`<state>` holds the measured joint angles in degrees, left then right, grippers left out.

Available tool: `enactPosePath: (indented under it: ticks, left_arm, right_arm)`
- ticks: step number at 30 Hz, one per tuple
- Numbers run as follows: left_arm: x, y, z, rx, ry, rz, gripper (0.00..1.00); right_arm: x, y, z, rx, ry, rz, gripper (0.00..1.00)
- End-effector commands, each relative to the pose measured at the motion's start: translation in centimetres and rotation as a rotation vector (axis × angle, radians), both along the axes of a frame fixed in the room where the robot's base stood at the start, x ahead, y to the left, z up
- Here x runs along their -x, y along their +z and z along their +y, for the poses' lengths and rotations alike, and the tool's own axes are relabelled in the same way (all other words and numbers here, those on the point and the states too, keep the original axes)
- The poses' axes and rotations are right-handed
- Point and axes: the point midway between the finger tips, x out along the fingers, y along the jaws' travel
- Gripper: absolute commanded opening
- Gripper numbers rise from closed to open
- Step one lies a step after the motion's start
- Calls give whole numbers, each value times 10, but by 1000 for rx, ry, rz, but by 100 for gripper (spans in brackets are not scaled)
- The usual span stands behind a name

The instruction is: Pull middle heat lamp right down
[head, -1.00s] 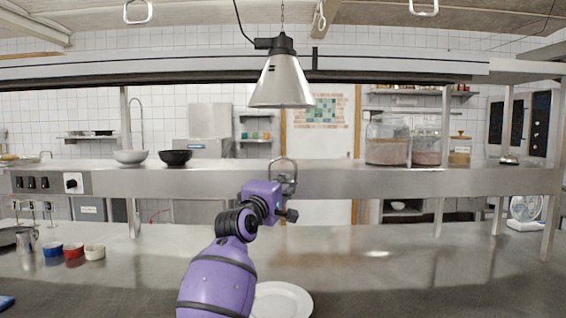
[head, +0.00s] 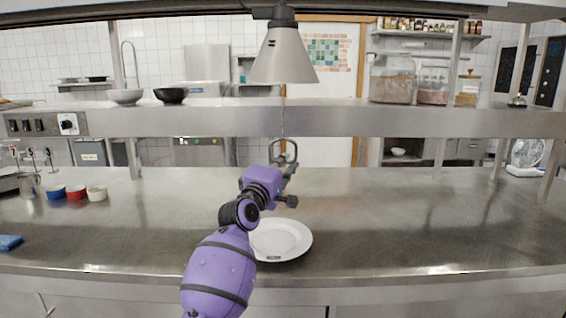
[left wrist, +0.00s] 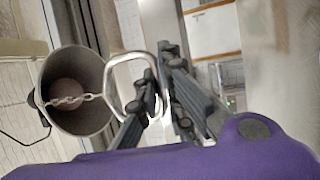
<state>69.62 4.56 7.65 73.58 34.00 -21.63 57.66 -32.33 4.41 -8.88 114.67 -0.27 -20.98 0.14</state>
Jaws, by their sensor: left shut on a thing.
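The heat lamp (head: 284,58) is a silver cone with a dark top, hanging in front of the steel shelf. A thin chain runs from it down to a metal ring handle (head: 283,148). My left gripper (head: 287,170) is shut on the ring, below the lamp and above the counter. In the left wrist view the open underside of the lamp (left wrist: 65,90) and its chain show at left. The ring (left wrist: 122,75) there lies between the gripper's fingers (left wrist: 165,95). My right gripper is not in view.
A white plate (head: 290,240) sits on the steel counter (head: 420,220) below the gripper. The pass shelf (head: 400,120) crosses behind, carrying bowls (head: 171,95) and jars (head: 391,78). Small cups (head: 76,193) stand at left. The right counter is clear.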

Motion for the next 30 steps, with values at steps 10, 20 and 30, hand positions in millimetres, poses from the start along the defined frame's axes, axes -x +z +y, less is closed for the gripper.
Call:
enactPosePath:
  ticks: [10, 20, 30]
  left_arm:
    - [0, -8, -1, -2, -3, 14, 27]
    - [6, -7, 2, -1, -2, 9, 27]
    - [63, -19, 26, -1, -1, 9, 27]
  right_arm:
    - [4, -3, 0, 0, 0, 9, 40]
    - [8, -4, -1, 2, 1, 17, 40]
    - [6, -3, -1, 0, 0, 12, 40]
